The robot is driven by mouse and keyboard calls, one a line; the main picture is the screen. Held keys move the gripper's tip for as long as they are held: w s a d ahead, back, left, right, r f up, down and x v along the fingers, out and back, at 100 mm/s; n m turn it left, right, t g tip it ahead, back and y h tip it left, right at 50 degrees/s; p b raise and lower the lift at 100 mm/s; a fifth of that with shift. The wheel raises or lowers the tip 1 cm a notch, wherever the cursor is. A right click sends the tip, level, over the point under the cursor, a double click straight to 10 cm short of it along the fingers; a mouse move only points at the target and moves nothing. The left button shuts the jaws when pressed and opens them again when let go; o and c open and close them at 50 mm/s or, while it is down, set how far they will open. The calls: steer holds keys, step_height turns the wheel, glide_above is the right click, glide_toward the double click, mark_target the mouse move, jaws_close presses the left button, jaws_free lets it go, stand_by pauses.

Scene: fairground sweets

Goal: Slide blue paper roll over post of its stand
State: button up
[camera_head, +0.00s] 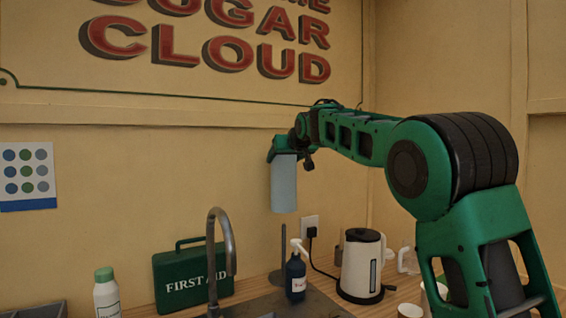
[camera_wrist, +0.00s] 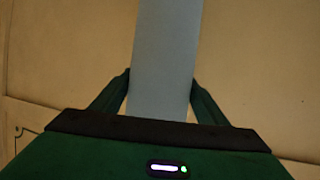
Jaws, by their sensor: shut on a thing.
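The blue paper roll (camera_head: 284,186) hangs upright in the air in the head view, held near its top. My gripper (camera_head: 284,155) is shut on it. In the wrist view the roll (camera_wrist: 163,60) stands between the two green fingers (camera_wrist: 160,95), which touch its sides. A thin dark upright post (camera_head: 284,245) shows below the roll, behind the soap bottle. The roll's lower end appears above the post's top, with a small gap in the picture. The foot of the post's stand is mostly hidden, and I cannot tell how far apart roll and post are in depth.
A dark pump bottle (camera_head: 296,277) stands in front of the post. A white kettle (camera_head: 361,265) is to the right, with cups beyond. A green first aid box (camera_head: 190,275) and a curved tap (camera_head: 222,240) are to the left. A white bottle (camera_head: 107,294) stands at front left.

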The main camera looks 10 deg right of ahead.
mark_target(284, 225)
steer(key=shift+f, duration=10.85)
steer(key=o, duration=1.7)
steer(key=shift+c, duration=0.2)
steer(key=shift+s, duration=0.1)
steer(key=v, duration=1)
steer(key=shift+s+r, duration=0.15)
steer(key=shift+s, duration=0.05)
